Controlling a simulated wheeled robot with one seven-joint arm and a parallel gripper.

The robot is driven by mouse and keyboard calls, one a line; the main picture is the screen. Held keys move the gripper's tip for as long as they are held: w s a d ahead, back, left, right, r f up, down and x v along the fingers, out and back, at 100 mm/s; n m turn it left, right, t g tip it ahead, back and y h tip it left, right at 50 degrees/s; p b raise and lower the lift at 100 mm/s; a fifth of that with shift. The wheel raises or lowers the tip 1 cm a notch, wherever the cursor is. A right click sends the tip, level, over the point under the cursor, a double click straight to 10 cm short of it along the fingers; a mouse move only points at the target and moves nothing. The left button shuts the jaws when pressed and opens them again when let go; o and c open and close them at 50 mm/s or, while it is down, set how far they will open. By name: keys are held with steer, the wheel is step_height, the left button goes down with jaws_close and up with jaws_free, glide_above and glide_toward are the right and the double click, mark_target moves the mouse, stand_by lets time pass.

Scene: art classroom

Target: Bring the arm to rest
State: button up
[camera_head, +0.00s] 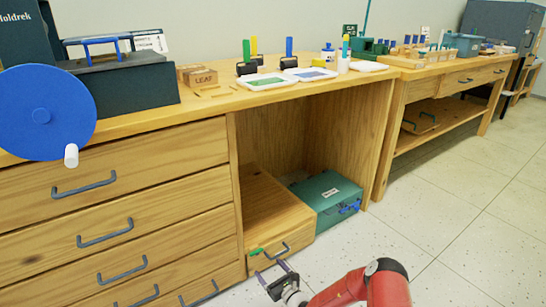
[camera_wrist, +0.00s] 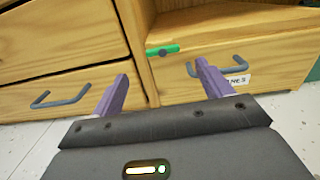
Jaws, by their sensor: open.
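My gripper (camera_head: 274,274) is low in front of the wooden workbench, at the bottom middle of the head view. Its two purple fingers are spread apart with nothing between them, as the wrist view (camera_wrist: 160,92) also shows. My red arm reaches in from the bottom right. The fingers point at the front of a low wooden drawer box (camera_head: 272,207), apart from its handle as far as I can tell. A green piece (camera_wrist: 163,50) is on the box's front edge by the left corner.
The workbench (camera_head: 150,165) has several handled drawers at left. A teal case (camera_head: 328,200) stands beside the drawer box under the top. A blue disc with a white knob (camera_head: 42,112) juts from the bench front. Tiled floor (camera_head: 455,235) is clear at right.

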steer(key=s+a+r+n+g+y, duration=0.2)
steer(key=r+n+g, duration=0.25)
steer(key=r, duration=0.35)
steer(key=s+a+r+n+g+y+p, duration=0.1)
steer(key=s+a+r+n+g+y, duration=0.15)
steer(key=r+n, duration=0.45)
steer(key=s+a+r+n+g+y, duration=0.15)
steer(key=r+n+g, duration=0.25)
steer(key=r, duration=0.5)
steer(key=s+d+r+n+g+h+p, duration=0.1)
steer(key=s+d+r+n+g+h, duration=0.25)
steer(key=s+r+n, duration=0.55)
steer(key=s+d+r+n+t+h+p, duration=0.1)
steer(key=s+d+r+h, duration=0.5)
steer(key=s, duration=0.6)
steer(key=s+d+r+n+t+h+p, duration=0.1)
steer(key=s+d+r+n+t+h, duration=0.2)
steer(key=s+d+r+h, duration=0.4)
steer(key=s+d+r+t, duration=0.1)
steer(key=s+d+r, duration=0.2)
steer(key=s+d, duration=0.2)
steer(key=shift+d+r+p, duration=0.2)
steer(key=shift+d+p, duration=0.15)
steer(key=shift+d, duration=0.1)
